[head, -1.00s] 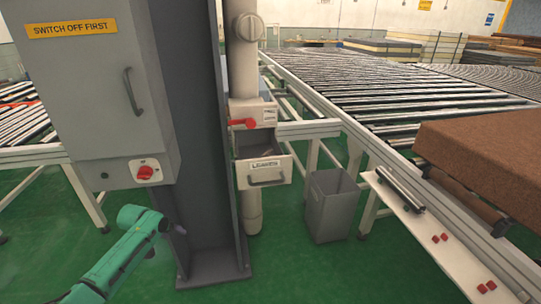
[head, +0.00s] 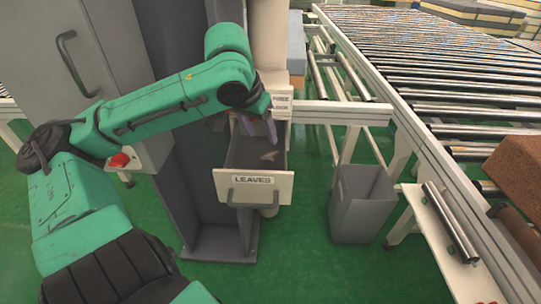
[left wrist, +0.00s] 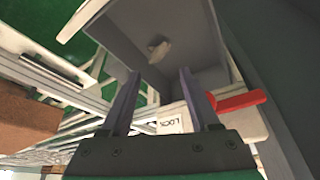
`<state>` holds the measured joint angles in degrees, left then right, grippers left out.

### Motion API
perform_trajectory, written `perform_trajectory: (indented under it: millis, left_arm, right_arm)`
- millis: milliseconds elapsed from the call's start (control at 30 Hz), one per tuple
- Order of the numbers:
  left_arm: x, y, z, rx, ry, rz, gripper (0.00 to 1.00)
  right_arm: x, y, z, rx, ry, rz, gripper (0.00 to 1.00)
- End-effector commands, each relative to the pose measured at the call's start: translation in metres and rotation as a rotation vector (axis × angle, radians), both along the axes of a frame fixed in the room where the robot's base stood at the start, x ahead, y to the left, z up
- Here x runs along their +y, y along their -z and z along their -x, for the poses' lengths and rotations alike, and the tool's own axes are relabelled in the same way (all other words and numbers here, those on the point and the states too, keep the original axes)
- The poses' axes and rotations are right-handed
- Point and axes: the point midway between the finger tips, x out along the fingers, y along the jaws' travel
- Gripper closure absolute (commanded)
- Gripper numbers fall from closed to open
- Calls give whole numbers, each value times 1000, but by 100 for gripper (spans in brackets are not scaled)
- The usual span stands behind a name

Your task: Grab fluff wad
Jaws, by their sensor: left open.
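The fluff wad (head: 268,156) is a small pale tuft on the floor of the grey drawer marked LEAVES (head: 225,187). The drawer stands open. The wad also shows in the left wrist view (left wrist: 158,50), beyond the fingertips and roughly between their lines. My left gripper (head: 258,128) is open and empty, with its two purple-grey fingers pointing down over the rear of the drawer. The fingers appear apart from the wad. In the left wrist view the gripper (left wrist: 160,74) spans the drawer mouth. My right gripper is out of view.
A red lever (left wrist: 238,102) is close beside one finger. A grey cabinet (head: 95,60) and dark column stand left of the drawer. A grey bin (head: 362,205) is on the green floor to the right, beside the roller conveyor (head: 440,80).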

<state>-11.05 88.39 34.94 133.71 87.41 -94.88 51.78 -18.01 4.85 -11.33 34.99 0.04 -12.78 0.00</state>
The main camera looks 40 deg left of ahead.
Motion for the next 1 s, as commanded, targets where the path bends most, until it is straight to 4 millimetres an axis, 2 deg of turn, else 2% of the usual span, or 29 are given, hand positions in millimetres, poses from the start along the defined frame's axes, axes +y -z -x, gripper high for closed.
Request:
perform_trajectory:
  millis: [33, 167, 300, 400, 500, 667, 767, 833, 1000]
  left_arm:
    - [1, 12, -3, 5, 0, 0, 38]
    - [2, 26, -10, 2, -1, 2, 38]
    - [5, 51, -17, 6, -1, 3, 38]
    - [7, 67, -24, 2, -1, 1, 38]
    - [7, 74, -27, 0, 1, 2, 38]
    - [7, 73, -28, -2, 0, 2, 38]
    - [7, 73, -28, -2, 0, 2, 72]
    - [7, 73, -28, -2, 0, 2, 99]
    - [7, 73, -28, -2, 0, 2, 100]
  right_arm:
    - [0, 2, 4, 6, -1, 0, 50]
    - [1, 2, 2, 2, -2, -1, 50]
    - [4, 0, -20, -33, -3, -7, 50]
    - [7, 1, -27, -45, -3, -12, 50]
    - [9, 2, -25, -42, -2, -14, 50]
    - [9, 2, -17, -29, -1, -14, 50]
    - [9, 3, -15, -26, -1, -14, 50]
    - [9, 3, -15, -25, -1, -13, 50]
    - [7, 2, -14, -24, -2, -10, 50]
